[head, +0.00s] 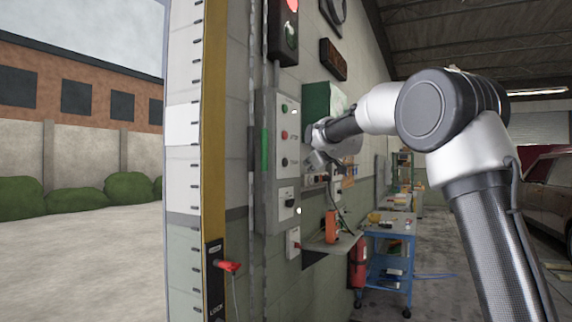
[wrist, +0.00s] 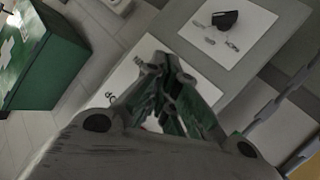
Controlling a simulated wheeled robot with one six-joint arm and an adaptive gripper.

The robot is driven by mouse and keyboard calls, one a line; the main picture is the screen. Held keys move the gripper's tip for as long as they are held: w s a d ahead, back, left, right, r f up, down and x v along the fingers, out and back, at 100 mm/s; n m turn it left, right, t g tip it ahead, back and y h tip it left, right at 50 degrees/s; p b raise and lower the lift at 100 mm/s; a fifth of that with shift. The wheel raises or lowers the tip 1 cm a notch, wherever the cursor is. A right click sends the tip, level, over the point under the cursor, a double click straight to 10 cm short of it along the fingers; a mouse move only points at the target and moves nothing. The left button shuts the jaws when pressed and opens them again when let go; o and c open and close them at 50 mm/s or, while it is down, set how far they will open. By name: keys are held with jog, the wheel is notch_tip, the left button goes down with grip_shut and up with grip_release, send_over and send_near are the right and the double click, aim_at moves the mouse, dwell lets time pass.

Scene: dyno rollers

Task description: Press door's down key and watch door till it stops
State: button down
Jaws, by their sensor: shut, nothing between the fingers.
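The door's key panel (head: 286,145) is a white plate on a grey wall box beside the doorway. It has a green key (head: 284,108) on top, a red key (head: 284,134) in the middle and a black key (head: 284,161) at the bottom. My gripper (head: 311,158) is at the panel's right side, level with the black key. In the wrist view its shut, empty fingers (wrist: 162,62) point at a white plate (wrist: 122,80) with partly hidden lettering. The fingers hide the key there, and I cannot tell whether they touch it. No door leaf shows in the doorway.
A plate with a black knob (head: 288,203) is below the panel; it also shows in the wrist view (wrist: 258,38). A red-handled lock (head: 228,266) is on the yellow door post (head: 213,130). A green cabinet (wrist: 45,55) hangs nearby. A blue cart (head: 387,262) stands behind.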

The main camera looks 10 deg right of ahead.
aim_at(285, 162)
jog(key=shift+w+a, duration=0.8)
jog(key=shift+a, duration=0.3)
jog(key=shift+w+a, duration=0.8)
jog(key=shift+a, duration=0.25)
jog(key=shift+a, duration=0.1)
jog(key=shift+w+a, duration=0.25)
